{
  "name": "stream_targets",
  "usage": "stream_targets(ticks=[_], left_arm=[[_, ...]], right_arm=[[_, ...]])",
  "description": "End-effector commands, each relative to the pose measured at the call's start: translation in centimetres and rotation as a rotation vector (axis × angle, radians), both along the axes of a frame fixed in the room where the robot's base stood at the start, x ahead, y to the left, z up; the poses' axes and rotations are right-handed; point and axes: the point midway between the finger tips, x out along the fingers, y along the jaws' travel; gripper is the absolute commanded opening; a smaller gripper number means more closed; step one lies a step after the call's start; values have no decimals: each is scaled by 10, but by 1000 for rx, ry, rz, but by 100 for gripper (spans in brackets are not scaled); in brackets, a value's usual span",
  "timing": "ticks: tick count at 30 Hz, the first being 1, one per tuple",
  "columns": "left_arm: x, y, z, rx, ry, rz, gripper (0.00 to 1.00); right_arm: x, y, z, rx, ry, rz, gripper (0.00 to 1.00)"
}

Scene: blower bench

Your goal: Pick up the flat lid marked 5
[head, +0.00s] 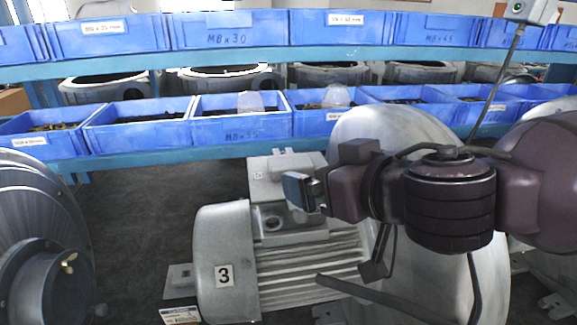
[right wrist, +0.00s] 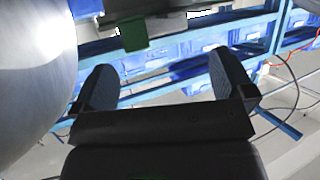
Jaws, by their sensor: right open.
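A grey motor (head: 222,262) carrying a label 3 stands in the middle of the head view. At its top is a pale grey flat piece (head: 283,165) with small raised tabs, which looks like a lid. A small mark on it is too small to read, so I cannot tell whether it says 5. My right gripper (head: 306,190) is just in front of and right of this piece in the head view. In the right wrist view the right gripper (right wrist: 160,70) is open, with nothing between its fingers. My left gripper is out of view.
Blue bins (head: 243,126) fill the shelves behind the bench. A large round grey housing (head: 400,125) stands behind my right arm. Another round machine (head: 40,225) is at the left. The dark surface (head: 130,200) left of the motor is clear. A green object (right wrist: 135,33) shows beyond the fingers.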

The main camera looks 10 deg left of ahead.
Motion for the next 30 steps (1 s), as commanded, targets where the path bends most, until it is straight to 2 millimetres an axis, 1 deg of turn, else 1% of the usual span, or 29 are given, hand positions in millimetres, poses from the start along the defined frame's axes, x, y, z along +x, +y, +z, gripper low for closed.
stream_targets(ticks=[3,11,17,21,24,30], left_arm=[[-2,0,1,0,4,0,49],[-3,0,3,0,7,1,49],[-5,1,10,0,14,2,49],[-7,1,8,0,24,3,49],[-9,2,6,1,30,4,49],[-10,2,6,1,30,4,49]], right_arm=[[10,11,-4,0,0,1,100],[22,21,-8,0,0,0,100],[42,38,-10,-3,-3,0,100],[52,48,-16,-1,-1,0,100],[55,51,-19,0,0,0,100],[56,52,-20,0,0,0,100]])
